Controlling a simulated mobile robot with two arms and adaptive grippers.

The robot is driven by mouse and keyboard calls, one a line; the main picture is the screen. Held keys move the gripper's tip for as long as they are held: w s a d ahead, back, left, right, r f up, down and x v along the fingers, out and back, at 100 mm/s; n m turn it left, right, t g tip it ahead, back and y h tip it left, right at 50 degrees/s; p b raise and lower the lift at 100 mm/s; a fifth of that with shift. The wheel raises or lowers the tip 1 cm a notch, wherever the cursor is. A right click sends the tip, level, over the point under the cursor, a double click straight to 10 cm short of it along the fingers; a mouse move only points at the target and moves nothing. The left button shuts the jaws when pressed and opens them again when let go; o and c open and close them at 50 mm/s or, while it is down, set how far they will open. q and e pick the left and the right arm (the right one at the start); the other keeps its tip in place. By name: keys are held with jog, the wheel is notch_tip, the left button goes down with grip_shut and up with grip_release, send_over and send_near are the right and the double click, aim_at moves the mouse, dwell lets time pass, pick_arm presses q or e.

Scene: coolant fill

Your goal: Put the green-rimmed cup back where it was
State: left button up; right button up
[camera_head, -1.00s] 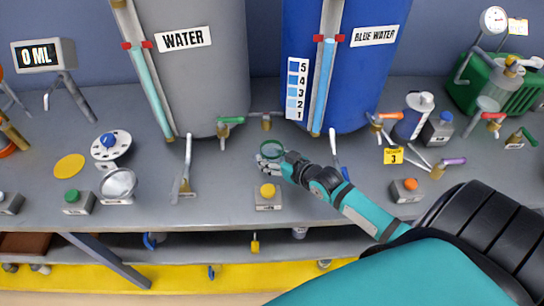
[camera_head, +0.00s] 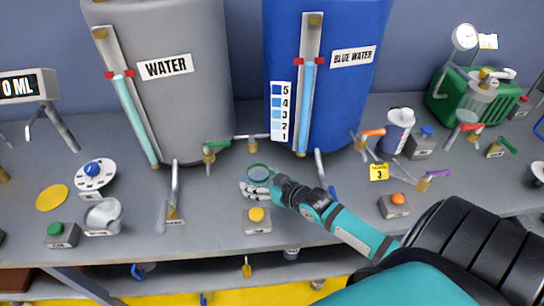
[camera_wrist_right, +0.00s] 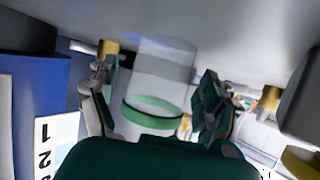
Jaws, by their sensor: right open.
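The clear cup with a green rim (camera_head: 259,173) stands on the grey bench in front of the blue tank, behind the yellow-topped button box. In the right wrist view the see-through cup (camera_wrist_right: 160,85) is between my right gripper's fingers (camera_wrist_right: 155,75), one on either side, with its base against the bench surface. That view is upside down. In the head view my right gripper (camera_head: 258,186) reaches in from the right and is open around the cup. I cannot tell whether either finger touches it. My left gripper is not in view.
The grey WATER tank (camera_head: 190,110) and the BLUE WATER tank (camera_head: 345,95) stand behind. A yellow-topped box (camera_head: 257,222) sits just in front of the cup. A yellow disc (camera_head: 52,197) lies at the left. Taps and levers stand close on both sides.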

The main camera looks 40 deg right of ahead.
jog(key=v, duration=1.1)
jog(key=shift+s+r, duration=0.1)
jog(key=shift+s, duration=0.1)
